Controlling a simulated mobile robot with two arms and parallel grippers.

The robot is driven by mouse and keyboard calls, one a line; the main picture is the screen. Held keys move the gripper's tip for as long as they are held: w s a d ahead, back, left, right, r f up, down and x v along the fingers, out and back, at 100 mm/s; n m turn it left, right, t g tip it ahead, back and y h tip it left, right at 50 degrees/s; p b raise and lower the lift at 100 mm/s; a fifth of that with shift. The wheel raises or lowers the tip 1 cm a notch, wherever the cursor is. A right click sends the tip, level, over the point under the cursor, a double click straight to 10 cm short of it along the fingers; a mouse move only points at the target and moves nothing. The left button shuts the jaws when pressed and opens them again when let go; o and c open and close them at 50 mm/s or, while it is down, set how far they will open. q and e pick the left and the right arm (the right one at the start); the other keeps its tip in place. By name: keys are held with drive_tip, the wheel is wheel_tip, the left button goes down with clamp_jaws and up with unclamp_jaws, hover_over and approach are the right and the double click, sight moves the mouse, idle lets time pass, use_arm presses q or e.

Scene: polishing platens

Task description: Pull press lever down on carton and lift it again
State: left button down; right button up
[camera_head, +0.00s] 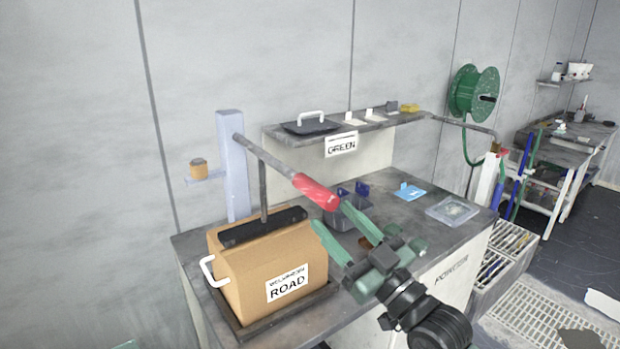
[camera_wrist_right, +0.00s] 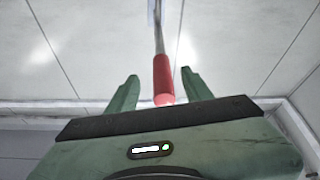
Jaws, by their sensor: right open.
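The press lever (camera_head: 268,158) is a grey bar on a pale blue post (camera_head: 232,165), with a red grip (camera_head: 315,191) at its end. It slopes down to the right. A dark press plate (camera_head: 262,228) hangs from it on a rod and rests on or just over the top of the brown carton (camera_head: 250,265), labelled ROAD. My right gripper (camera_head: 335,230) is open near the red grip. In the right wrist view the red grip (camera_wrist_right: 163,80) shows between the two open green fingers (camera_wrist_right: 158,84); I cannot tell whether they touch it. My left gripper is out of view.
The carton sits in a dark tray on the grey bench (camera_head: 405,228). A shelf (camera_head: 350,133) with a GREEN label runs along the wall. A green reel (camera_head: 474,92) hangs at right.

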sight(299, 174)
drive_tip(key=shift+s+a+r, duration=0.1)
drive_tip(key=shift+a+r, duration=0.05)
drive_tip(key=shift+r, duration=0.4)
drive_tip(key=shift+s+a+r, duration=0.1)
drive_tip(key=shift+r, duration=0.4)
drive_tip(key=p+x, duration=0.2)
drive_tip(key=x, duration=0.4)
drive_tip(key=shift+w+p, duration=0.1)
drive_tip(key=shift+p, duration=0.2)
drive_tip(key=shift+w+a, duration=0.3)
clamp_jaws()
